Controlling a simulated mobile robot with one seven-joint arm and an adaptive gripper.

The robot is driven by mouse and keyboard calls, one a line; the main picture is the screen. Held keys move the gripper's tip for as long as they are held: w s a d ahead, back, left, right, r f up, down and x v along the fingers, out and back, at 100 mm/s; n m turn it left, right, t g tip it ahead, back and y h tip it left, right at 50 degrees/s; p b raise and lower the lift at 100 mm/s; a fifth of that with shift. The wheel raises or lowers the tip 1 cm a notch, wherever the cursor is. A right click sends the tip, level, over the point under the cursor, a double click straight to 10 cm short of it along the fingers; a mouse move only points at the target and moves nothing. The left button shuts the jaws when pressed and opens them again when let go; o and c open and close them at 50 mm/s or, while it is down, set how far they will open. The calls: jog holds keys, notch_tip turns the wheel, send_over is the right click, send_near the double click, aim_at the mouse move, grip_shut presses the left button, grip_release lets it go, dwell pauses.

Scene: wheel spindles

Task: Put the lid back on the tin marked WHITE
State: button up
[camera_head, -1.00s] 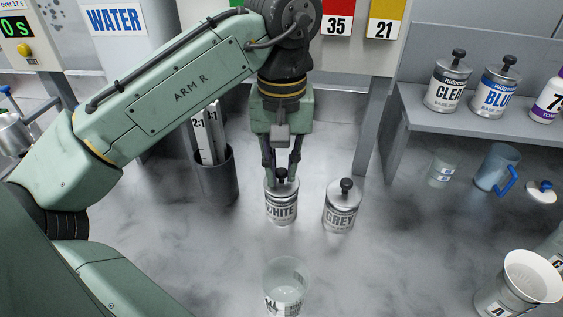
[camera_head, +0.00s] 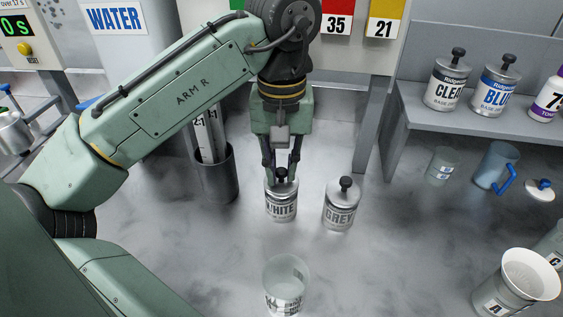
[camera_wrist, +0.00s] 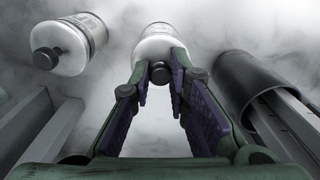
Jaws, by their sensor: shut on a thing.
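The tin marked WHITE (camera_head: 281,208) stands upright on the grey bench in the head view. It also shows at the top middle of the wrist view (camera_wrist: 158,31). Its silver lid (camera_head: 270,186) with a black knob (camera_wrist: 160,72) is at the tin's mouth and looks level. I cannot tell whether it is fully seated. My gripper (camera_head: 282,171) points straight down over the tin, its fingertips shut on the lid's knob. In the wrist view the knob sits between the two fingertips (camera_wrist: 160,79), which partly cover the lid.
A lidded GREY tin (camera_head: 341,211) stands close on the right. A dark holder (camera_head: 218,180) with strips is on the left. A clear beaker (camera_head: 286,282) stands in front. Lidded tins CLEAR (camera_head: 446,88) and BLUE (camera_head: 495,94) are on the right shelf. A white-rimmed container (camera_head: 528,277) is at front right.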

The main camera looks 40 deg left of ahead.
dwell(0.9)
jog(key=o, duration=0.9)
jog(key=o, duration=0.5)
jog(key=shift+p, duration=0.3)
jog(key=shift+r+p, duration=1.3)
jog(key=shift+r, duration=2.2)
jog(key=shift+c, duration=0.2)
